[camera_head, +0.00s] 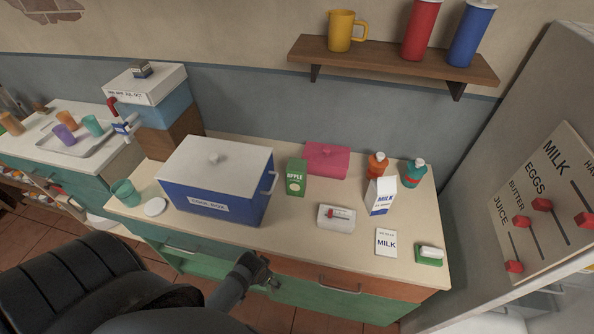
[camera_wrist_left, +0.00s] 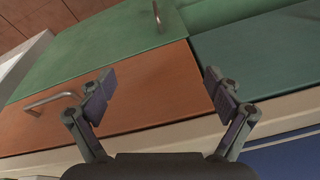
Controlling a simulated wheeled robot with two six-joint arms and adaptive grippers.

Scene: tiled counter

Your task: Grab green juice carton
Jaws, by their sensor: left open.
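The green juice carton (camera_head: 296,177), labelled APPLE, stands upright on the counter, just right of the blue and white cool box. My left gripper (camera_head: 262,272) is at the counter's front edge, below and in front of the carton and apart from it. In the left wrist view the left gripper (camera_wrist_left: 160,90) is open with nothing between its fingers; drawer fronts lie beyond it. The carton does not show in that view. My right gripper is not in view.
The cool box (camera_head: 195,191) stands left of the carton. A pink box (camera_head: 326,160) is behind it at right. A white dish (camera_head: 336,218), a milk carton (camera_head: 381,196) and two bottles (camera_head: 377,165) stand further right. Bare counter (camera_head: 285,222) lies in front of the carton.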

